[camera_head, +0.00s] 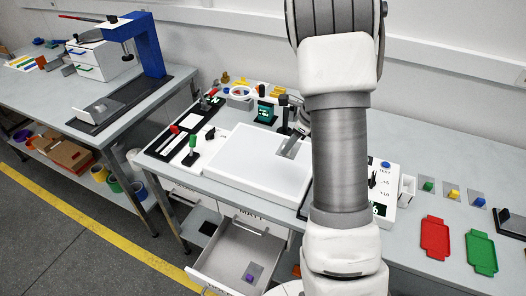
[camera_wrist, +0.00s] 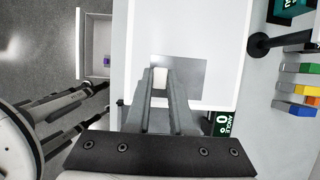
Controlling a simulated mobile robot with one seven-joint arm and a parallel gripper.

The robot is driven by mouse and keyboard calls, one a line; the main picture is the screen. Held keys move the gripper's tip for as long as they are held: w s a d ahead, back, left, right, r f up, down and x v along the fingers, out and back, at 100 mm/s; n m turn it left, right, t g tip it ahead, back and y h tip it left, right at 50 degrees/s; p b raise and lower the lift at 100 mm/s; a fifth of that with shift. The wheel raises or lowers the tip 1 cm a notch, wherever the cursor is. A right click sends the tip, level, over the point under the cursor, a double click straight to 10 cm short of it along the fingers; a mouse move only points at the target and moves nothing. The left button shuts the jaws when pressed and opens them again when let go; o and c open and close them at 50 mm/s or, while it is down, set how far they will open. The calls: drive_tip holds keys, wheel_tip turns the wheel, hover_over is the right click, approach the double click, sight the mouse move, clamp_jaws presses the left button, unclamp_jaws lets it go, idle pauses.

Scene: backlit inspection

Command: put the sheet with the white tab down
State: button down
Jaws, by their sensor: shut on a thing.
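My gripper (camera_wrist: 160,85) is shut on the white tab (camera_wrist: 160,76) of a thin grey sheet (camera_wrist: 188,72). The sheet is over the white light panel (camera_wrist: 140,30) in the wrist view. In the head view the sheet (camera_head: 287,148) shows at the panel's (camera_head: 240,165) back right, left of my arm. My gripper (camera_head: 299,127) is partly hidden there by my arm. I cannot tell whether the sheet touches the panel or hangs just above it.
Sheets with green (camera_head: 428,187), yellow (camera_head: 453,194) and blue (camera_head: 478,202) tabs lie at the right, behind a red tray (camera_head: 435,238) and a green tray (camera_head: 481,252). An open drawer (camera_head: 228,262) below the panel holds a sheet with a purple tab (camera_head: 249,278).

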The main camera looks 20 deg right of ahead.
drive_tip(key=w+a+f, duration=0.1)
drive_tip(key=w+f, duration=0.1)
drive_tip(key=w, duration=0.1)
drive_tip(key=w+a+f+p, duration=0.1)
drive_tip(key=w+f, duration=0.1)
drive_tip(key=w, duration=0.1)
drive_tip(key=w+a+f, duration=0.1)
drive_tip(key=w+f, duration=0.1)
drive_tip(key=w, duration=0.2)
drive_tip(key=shift+a+f+p, duration=0.25)
drive_tip(key=shift+a+p, duration=0.05)
drive_tip(key=shift+a, duration=0.1)
drive_tip(key=shift+f, duration=2)
drive_tip(key=shift+f, duration=0.1)
drive_tip(key=shift+f, duration=0.15)
drive_tip(key=c, duration=0.8)
unclamp_jaws()
